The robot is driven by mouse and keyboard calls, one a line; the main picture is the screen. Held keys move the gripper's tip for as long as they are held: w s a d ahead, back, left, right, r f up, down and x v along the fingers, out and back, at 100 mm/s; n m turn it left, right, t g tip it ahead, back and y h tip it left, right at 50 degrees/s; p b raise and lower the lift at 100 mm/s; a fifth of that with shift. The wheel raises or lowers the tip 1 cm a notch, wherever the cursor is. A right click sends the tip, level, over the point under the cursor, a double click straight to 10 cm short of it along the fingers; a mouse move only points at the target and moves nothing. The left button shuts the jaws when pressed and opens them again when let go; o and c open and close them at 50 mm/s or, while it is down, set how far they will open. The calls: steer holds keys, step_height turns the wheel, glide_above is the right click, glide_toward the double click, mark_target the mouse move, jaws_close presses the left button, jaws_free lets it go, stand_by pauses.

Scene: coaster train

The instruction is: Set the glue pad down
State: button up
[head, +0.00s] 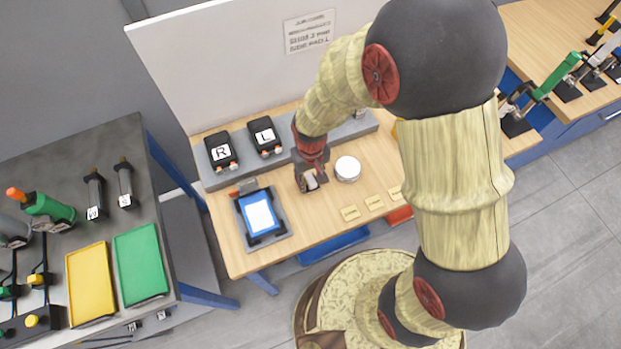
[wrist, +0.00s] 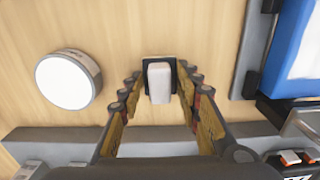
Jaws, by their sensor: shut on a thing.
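The glue pad (wrist: 158,82) is a small white block with a dark back. In the wrist view it sits between the two fingertips of my gripper (wrist: 159,85), which is shut on it. In the head view my gripper (head: 311,178) is low over the wooden table, and the pad (head: 311,181) shows small and pale at its tips. I cannot tell whether the pad touches the table top or hangs just above it.
A round white-topped disc (head: 347,167) stands right of my gripper. A dark frame with a blue-and-white panel (head: 261,213) lies to the left. Black R (head: 221,152) and L (head: 265,137) units stand behind. Small tan labels (head: 374,203) lie near the front edge. Bare wood (head: 300,220) lies in front.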

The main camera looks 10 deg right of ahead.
steer(key=o, duration=1)
steer(key=shift+f, duration=0.1)
steer(key=shift+o, duration=0.2)
step_height(320, 180, up, 12)
steer(key=p, duration=0.2)
steer(key=shift+r, duration=0.25)
step_height(320, 180, up, 6)
steer(key=r+t, duration=0.1)
glide_above(311, 179)
steer(key=d, duration=0.3)
steer(key=s+d+r+m+t, duration=0.1)
steer(key=s+d+r+t, duration=0.1)
steer(key=s+d+r, duration=0.3)
steer(key=s+d+r+m+t, duration=0.2)
steer(key=s+d+r, duration=0.3)
steer(key=r, duration=0.5)
steer(key=shift+s+r+t, duration=0.3)
steer(key=shift+s, duration=0.65)
